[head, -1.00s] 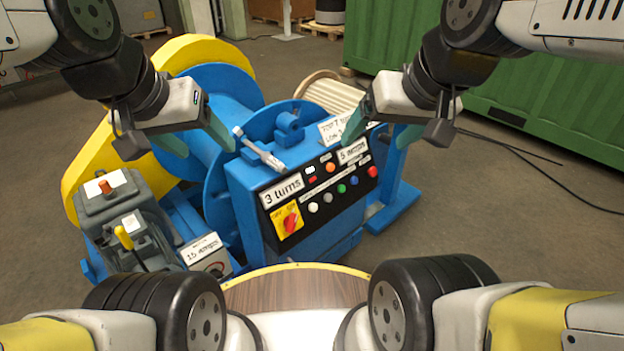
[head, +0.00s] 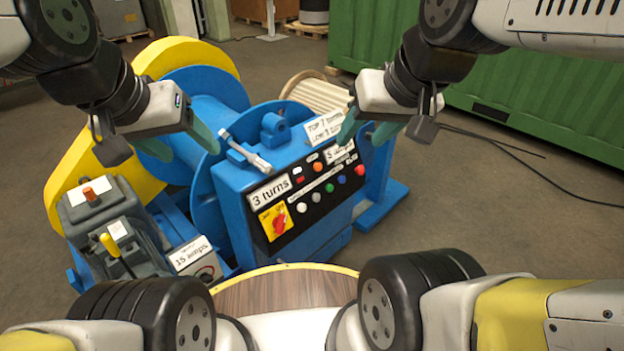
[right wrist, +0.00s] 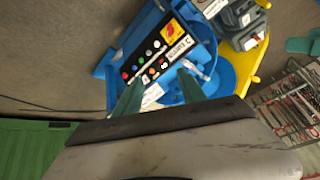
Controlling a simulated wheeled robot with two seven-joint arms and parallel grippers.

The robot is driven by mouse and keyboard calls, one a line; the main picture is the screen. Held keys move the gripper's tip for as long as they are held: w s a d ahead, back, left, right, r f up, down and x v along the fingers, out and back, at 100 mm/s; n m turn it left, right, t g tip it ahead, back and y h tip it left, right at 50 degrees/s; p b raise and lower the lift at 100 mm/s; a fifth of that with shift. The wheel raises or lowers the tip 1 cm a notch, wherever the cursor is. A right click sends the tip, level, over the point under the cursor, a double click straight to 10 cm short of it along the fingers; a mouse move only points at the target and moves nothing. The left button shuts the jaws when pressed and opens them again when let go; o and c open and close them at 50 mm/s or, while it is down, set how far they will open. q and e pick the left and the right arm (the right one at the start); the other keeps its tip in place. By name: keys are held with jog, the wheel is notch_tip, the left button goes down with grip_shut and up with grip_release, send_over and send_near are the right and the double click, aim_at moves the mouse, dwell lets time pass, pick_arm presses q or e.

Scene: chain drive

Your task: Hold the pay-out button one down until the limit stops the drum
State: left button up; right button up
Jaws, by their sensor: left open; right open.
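The blue winch console (head: 240,200) stands in front of me with a black button panel (head: 325,203) on its sloped face. A row of buttons runs along it: white (head: 302,207), grey (head: 316,197), green (head: 329,188), blue (head: 342,179) and red (head: 360,170). An orange button (head: 317,167) sits above the row. Which one is pay-out I cannot read. A red rotary switch (head: 280,222) is on a yellow plate. My left gripper (head: 190,150) is open and empty, over the drum side. My right gripper (head: 362,140) is open above the panel's right end, in front of a label.
The blue drum (head: 185,95) and yellow guard (head: 75,165) are at left. A grey lever box (head: 90,215) stands beside a "15 amps" label (head: 190,254). A handle-like bar (head: 245,152) lies on the console top. A green container (head: 510,95) is behind right.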

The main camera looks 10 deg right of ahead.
grip_shut()
dwell(1.4)
